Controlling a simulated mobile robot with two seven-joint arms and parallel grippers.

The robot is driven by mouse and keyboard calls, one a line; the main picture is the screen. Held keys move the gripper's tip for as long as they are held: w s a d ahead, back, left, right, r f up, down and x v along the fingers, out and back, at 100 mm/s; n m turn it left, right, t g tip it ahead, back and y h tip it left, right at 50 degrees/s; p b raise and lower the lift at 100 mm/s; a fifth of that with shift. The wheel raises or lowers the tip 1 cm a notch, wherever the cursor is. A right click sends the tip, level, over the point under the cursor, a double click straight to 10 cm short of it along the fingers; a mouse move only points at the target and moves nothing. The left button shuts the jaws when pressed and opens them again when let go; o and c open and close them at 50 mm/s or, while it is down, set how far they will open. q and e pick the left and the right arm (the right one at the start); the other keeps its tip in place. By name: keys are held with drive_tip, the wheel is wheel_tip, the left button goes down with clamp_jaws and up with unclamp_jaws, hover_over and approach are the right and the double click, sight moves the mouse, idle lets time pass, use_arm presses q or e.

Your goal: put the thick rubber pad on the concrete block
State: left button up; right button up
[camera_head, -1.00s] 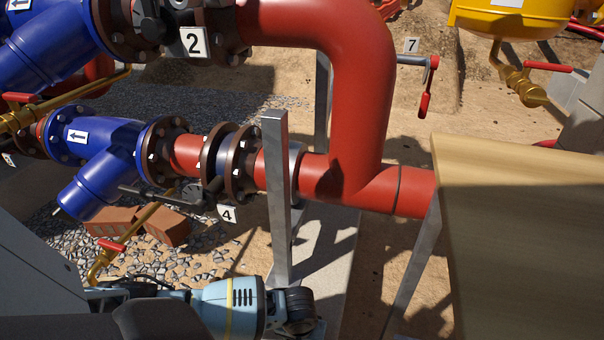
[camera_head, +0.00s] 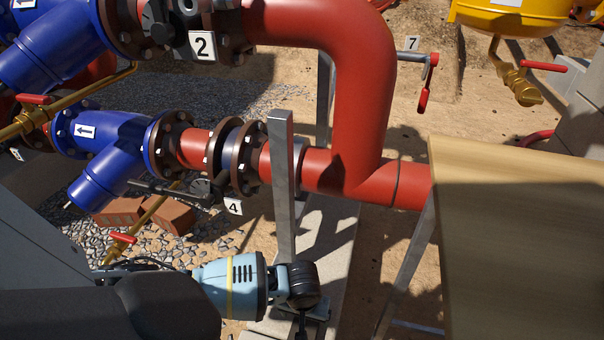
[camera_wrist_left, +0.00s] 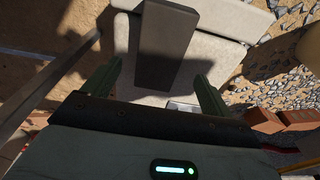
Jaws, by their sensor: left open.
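My left gripper (camera_wrist_left: 158,72) is open in the left wrist view, its two fingers apart. A dark grey, thick rectangular slab (camera_wrist_left: 166,42), which looks like the rubber pad, lies ahead of and between the fingertips, with no clear contact. It is over pale concrete (camera_wrist_left: 220,62); whether it rests flat there I cannot tell. In the head view my left arm reaches in from the lower left, and its gripper is mostly hidden at the bottom edge. A pale concrete strip (camera_head: 325,235) shows beside it. My right gripper is not in view.
A galvanized post (camera_head: 284,190) stands close behind my left wrist. Red pipe (camera_head: 345,100) and blue pipe fittings (camera_head: 105,130) run behind it. Red bricks (camera_head: 170,215) lie on gravel at left. A wooden board or tabletop (camera_head: 520,250) fills the right.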

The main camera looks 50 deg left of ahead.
use_arm(q)
drive_tip(key=r, duration=0.1)
drive_tip(key=r+p, duration=0.1)
drive_tip(key=r, duration=0.1)
drive_tip(key=r+p, duration=0.1)
drive_tip(key=r, duration=0.1)
drive_tip(key=shift+s+d+r, duration=0.15)
drive_tip(key=shift+s+d, duration=0.05)
drive_tip(key=shift+s, duration=0.1)
